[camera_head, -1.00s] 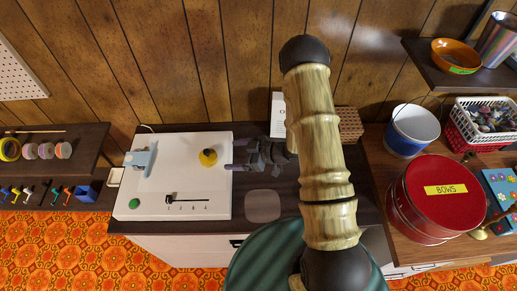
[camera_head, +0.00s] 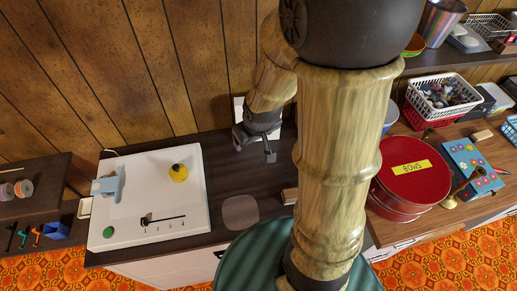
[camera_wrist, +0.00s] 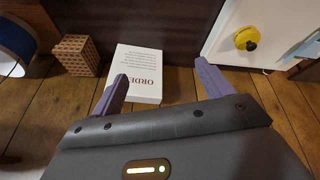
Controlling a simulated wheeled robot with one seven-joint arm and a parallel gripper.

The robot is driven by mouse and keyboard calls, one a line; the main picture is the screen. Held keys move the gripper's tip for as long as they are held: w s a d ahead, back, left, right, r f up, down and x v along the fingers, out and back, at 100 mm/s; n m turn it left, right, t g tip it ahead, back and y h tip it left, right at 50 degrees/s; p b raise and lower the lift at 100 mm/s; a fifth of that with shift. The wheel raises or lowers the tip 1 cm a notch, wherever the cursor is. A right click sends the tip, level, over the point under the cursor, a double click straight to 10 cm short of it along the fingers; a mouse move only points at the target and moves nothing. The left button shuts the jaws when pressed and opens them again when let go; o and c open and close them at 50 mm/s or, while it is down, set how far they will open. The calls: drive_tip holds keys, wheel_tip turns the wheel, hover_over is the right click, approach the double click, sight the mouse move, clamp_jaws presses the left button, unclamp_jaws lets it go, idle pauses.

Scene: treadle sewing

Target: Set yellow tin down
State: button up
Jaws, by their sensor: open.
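The yellow tin (camera_head: 178,173), with a dark top, stands on the white panel (camera_head: 190,215) of the machine on the dark counter. It also shows in the wrist view (camera_wrist: 247,38), at the upper right on the white panel. My gripper (camera_head: 270,152) is to the right of the tin, apart from it, over the back of the counter. In the wrist view my gripper (camera_wrist: 160,88) has its two purple fingers spread wide with nothing between them.
A white box with "ORDER" lettering (camera_wrist: 139,75) lies beyond my fingers, beside a brown patterned block (camera_wrist: 77,55). A slider (camera_head: 160,219) and green button (camera_head: 108,232) are on the panel. A red "BOWS" tin (camera_head: 410,170) stands right. The wood wall is close behind.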

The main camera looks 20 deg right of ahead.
drive_tip(key=s+a+r+m+g, duration=0.1)
drive_tip(key=s+r+m, duration=0.1)
drive_tip(key=s, duration=0.4)
drive_tip(key=shift+s+r+g, duration=0.2)
drive_tip(key=shift+g, duration=0.1)
drive_tip(key=shift+o, duration=0.4)
